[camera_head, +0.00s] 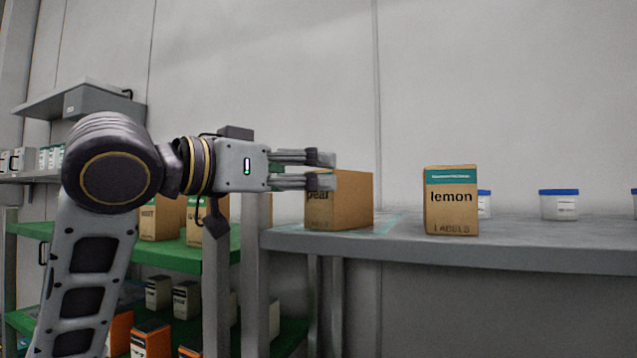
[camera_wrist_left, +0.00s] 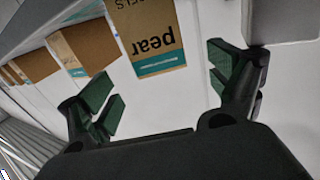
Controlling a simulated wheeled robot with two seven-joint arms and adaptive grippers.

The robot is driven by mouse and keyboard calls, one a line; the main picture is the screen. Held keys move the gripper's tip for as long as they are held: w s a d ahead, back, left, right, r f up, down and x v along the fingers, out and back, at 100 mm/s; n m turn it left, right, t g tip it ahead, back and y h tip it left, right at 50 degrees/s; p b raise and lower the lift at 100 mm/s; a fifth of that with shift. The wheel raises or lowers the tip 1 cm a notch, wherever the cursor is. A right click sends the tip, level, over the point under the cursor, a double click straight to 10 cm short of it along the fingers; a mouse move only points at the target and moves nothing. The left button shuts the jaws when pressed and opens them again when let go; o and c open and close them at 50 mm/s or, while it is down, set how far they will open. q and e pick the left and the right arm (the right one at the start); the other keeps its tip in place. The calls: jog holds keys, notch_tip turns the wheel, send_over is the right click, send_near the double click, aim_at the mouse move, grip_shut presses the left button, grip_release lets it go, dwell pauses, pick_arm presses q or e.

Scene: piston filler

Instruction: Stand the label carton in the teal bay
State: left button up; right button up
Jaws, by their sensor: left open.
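A brown label carton marked "pear" (camera_head: 350,205) stands upright near the left end of the grey counter. It also shows upside down in the left wrist view (camera_wrist_left: 148,25), with a teal band. Teal lines of a marked bay (camera_head: 391,224) show on the counter just right of the carton; the carton hides part of the outline, so I cannot tell how fully it stands inside. My left gripper (camera_head: 325,170) is open and empty, its fingers at the carton's upper left. In the wrist view the carton lies ahead of the spread fingers (camera_wrist_left: 163,92). My right gripper is out of view.
A "lemon" carton (camera_head: 450,203) stands farther right on the counter (camera_head: 540,249). A white tub with a blue lid (camera_head: 558,205) stands beyond it. A green shelf (camera_head: 175,257) at left holds several cartons. Counter space between the two cartons is clear.

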pick_arm(q)
jog(key=v, duration=0.3)
dwell(1.1)
